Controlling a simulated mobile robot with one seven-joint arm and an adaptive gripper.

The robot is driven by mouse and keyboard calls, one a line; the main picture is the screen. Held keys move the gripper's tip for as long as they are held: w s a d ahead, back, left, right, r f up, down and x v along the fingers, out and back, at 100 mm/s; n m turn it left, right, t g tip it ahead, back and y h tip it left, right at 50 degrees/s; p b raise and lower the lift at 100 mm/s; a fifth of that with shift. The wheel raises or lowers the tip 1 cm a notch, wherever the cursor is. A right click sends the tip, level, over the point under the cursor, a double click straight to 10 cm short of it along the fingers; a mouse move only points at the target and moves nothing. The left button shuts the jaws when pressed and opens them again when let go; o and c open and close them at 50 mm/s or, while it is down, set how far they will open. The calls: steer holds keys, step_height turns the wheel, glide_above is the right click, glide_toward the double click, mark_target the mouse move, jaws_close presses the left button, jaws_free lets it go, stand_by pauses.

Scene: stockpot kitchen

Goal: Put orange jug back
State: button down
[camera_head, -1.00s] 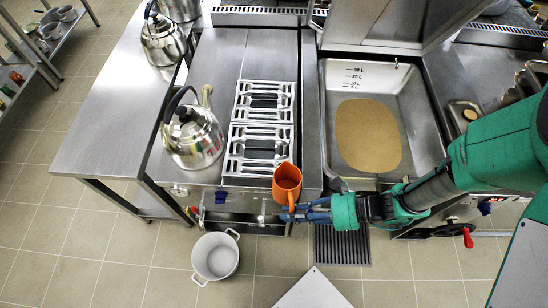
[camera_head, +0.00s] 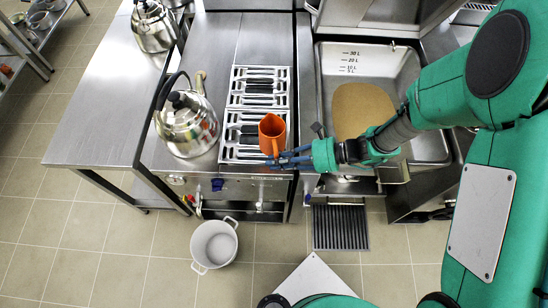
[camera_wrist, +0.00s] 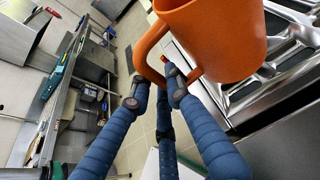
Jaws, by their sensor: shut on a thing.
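The wrist view shows the fingers (camera_wrist: 162,88) closed around the lower handle. Whether the jug's base touches the rack or hangs just above it, I cannot tell.
A steel kettle (camera_head: 187,122) stands left of the rack (camera_head: 258,86). A steel basin (camera_head: 409,66) with brown contents lies to the right. A white pot (camera_head: 215,245) stands on the floor in front. The counter strip (camera_head: 217,48) behind the kettle is clear.

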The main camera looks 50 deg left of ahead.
steer(key=shift+w+a, duration=0.1)
steer(key=shift+a, duration=0.1)
steer(key=shift+w+a+f, duration=0.1)
steer(key=shift+w+a, duration=0.1)
steer(key=shift+a, duration=0.3)
steer(key=shift+w+a+f+b, duration=0.25)
steer(key=shift+a+f, duration=0.1)
steer(key=shift+f, duration=0.2)
steer(key=shift+w+a+f+b, duration=0.1)
steer(key=shift+a+f+b, duration=0.2)
steer(key=shift+f, duration=0.75)
steer(key=shift+f, duration=0.25)
steer(key=c, duration=1.7)
jaws_free()
steer(key=shift+o, duration=0.2)
steer(key=p+v, duration=0.2)
steer(key=v, duration=1.2)
steer(key=shift+s, duration=0.15)
